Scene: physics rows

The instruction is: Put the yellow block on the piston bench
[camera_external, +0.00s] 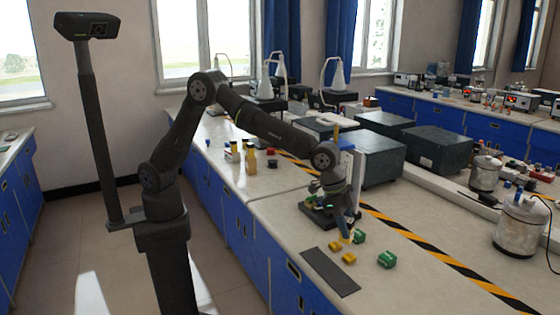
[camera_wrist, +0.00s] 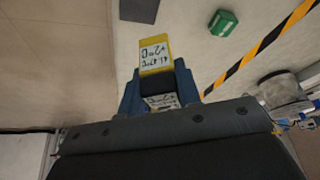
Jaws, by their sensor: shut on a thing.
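My gripper (camera_external: 349,232) points down low over the near bench top, beside the coloured blocks. In the wrist view its blue fingers (camera_wrist: 158,88) are shut on a yellow block (camera_wrist: 155,50) with a white label carrying dark marks. The block sticks out past the fingertips. In the external view it is small and mostly hidden by the fingers. Two other yellow blocks (camera_external: 335,248) (camera_external: 349,258) lie on the bench top just in front of the gripper. I cannot tell which object is the piston bench.
Green blocks (camera_external: 387,260) (camera_external: 359,237) lie near the gripper; one shows in the wrist view (camera_wrist: 222,22). A dark flat strip (camera_external: 330,272) lies by the bench's front edge. Yellow-black tape (camera_external: 430,246) crosses the bench. A metal vessel (camera_external: 521,228) stands right. Dark boxes (camera_external: 436,148) stand behind.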

